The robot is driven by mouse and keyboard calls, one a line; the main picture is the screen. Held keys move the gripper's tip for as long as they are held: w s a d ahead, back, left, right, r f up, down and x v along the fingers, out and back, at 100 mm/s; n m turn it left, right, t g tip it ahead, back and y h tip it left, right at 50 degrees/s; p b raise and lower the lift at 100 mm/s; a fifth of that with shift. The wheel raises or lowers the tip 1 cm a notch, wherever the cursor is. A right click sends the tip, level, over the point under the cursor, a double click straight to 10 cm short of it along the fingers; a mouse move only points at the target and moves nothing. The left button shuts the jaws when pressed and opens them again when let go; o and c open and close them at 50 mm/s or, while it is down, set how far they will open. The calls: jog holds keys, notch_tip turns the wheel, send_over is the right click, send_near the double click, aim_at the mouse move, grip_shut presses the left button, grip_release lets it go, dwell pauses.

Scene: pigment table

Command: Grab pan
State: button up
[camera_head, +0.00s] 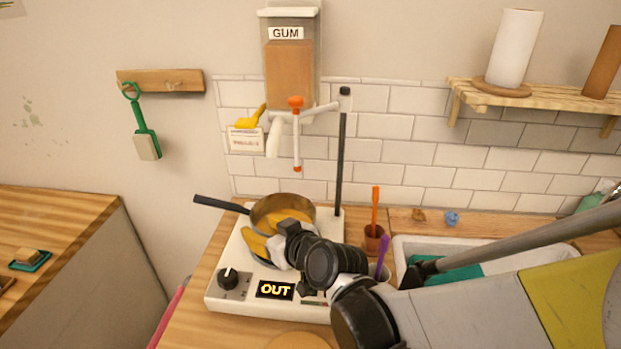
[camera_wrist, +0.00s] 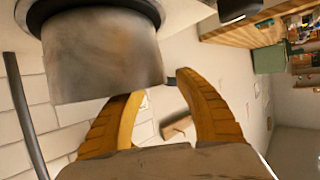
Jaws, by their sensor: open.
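The pan (camera_head: 272,204) is a brownish metal pan with a dark handle (camera_head: 220,204) pointing left. It sits on the white hot plate (camera_head: 228,295). My gripper (camera_head: 267,228) is open, with its two yellow fingers at the near side of the pan. In the head view one finger overlaps the pan's opening and the other is in front of its wall. In the wrist view the pan's grey wall (camera_wrist: 100,58) fills the upper left, upside down, close to the open fingers (camera_wrist: 158,86). I cannot tell whether they touch it. My wrist hides part of the hot plate.
A GUM dispenser (camera_head: 290,75) with a white spout hangs on the wall above the pan. A black pole (camera_head: 340,150) stands behind the plate. Cups with an orange tool (camera_head: 375,208) and a purple tool (camera_head: 383,252) stand right, near a white sink (camera_head: 405,246).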

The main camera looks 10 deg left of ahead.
aim_at(253, 218)
jog(key=b+x, duration=0.1)
jog(key=x, duration=0.3)
jog(key=shift+w+a+f, duration=0.15)
jog(key=shift+w+f, duration=0.05)
jog(key=shift+s+r, duration=0.1)
grip_shut()
